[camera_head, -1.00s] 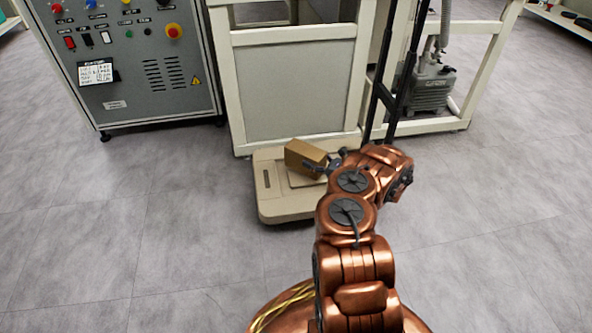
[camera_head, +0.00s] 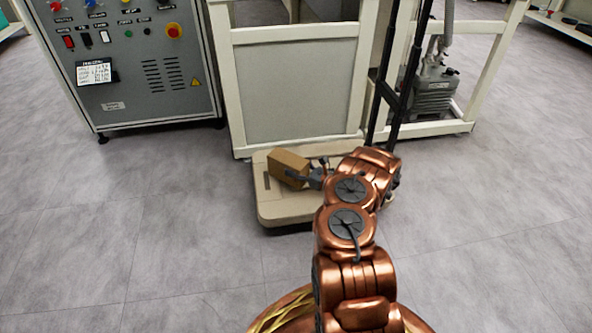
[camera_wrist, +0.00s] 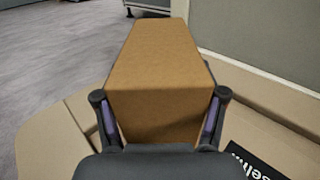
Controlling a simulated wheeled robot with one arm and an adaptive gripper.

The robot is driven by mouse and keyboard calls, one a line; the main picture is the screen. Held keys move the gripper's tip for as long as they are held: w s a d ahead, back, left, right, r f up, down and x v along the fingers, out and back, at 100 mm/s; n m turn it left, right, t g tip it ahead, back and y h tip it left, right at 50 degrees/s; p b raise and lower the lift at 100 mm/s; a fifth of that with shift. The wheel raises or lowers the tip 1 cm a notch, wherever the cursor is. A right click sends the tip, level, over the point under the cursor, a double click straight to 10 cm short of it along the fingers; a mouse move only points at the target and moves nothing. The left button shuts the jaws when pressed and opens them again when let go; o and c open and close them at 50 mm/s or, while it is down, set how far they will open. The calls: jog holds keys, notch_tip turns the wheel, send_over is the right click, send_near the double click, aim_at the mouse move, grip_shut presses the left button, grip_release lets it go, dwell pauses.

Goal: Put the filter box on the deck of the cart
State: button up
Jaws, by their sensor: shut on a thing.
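The filter box (camera_head: 288,168) is a brown cardboard box, tilted in the head view, over the left part of the cart's deck. It also fills the middle of the wrist view (camera_wrist: 160,85). My gripper (camera_head: 314,176) is shut on the box, with one finger on each side of its near end in the wrist view (camera_wrist: 160,115). The cart's deck (camera_head: 285,210) is a low beige platform below the box. I cannot tell whether the box touches the deck. My arm hides the deck's right part.
A beige-framed cabinet (camera_head: 295,90) stands right behind the deck. A dark upright handle (camera_head: 398,100) rises at the right. A grey control cabinet (camera_head: 130,85) stands to the left and a pump (camera_head: 432,92) to the right. The floor in front is clear.

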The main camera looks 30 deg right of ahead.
jog(key=o, duration=1.7)
